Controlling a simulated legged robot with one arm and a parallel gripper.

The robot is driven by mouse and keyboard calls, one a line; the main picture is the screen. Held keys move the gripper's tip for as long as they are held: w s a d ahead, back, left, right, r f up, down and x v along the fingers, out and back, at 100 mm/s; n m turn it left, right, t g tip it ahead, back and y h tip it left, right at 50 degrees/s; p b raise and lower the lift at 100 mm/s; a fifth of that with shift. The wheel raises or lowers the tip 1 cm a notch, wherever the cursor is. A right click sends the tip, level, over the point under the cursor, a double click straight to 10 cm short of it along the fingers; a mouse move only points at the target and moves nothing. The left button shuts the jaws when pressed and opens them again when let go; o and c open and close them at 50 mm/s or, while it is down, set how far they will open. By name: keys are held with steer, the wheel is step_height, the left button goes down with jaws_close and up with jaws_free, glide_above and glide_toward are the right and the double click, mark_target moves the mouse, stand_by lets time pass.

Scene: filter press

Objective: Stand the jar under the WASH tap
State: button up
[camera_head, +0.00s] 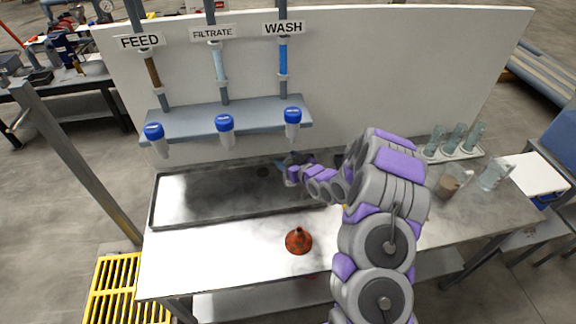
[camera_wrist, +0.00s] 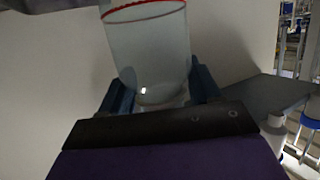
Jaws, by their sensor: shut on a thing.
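The clear glass jar (camera_wrist: 150,50) with a red line around its upper part fills the upper middle of the wrist view. My gripper (camera_wrist: 162,88) is shut on it, with a blue finger on each side. In the head view my gripper (camera_head: 292,166) is low over the back right of the tray, below the WASH tap (camera_head: 292,122). The tap has a blue top and hangs under the WASH sign (camera_head: 284,28). The jar is hard to make out in the head view. I cannot tell whether its base touches the tray.
A shallow metal tray (camera_head: 200,214) lies along the bench back. The FEED tap (camera_head: 156,138) and FILTRATE tap (camera_head: 225,130) hang left of WASH. An orange funnel (camera_head: 298,240) stands in front. Beakers (camera_head: 491,176) and a rack of glasses (camera_head: 456,140) are at right.

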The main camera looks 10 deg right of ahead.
step_height(320, 180, down, 2)
steer(key=shift+f, duration=0.25)
steer(key=shift+d+r, duration=0.1)
steer(key=shift+d, duration=0.2)
steer(key=o, duration=1.3)
steer(key=shift+a, duration=0.2)
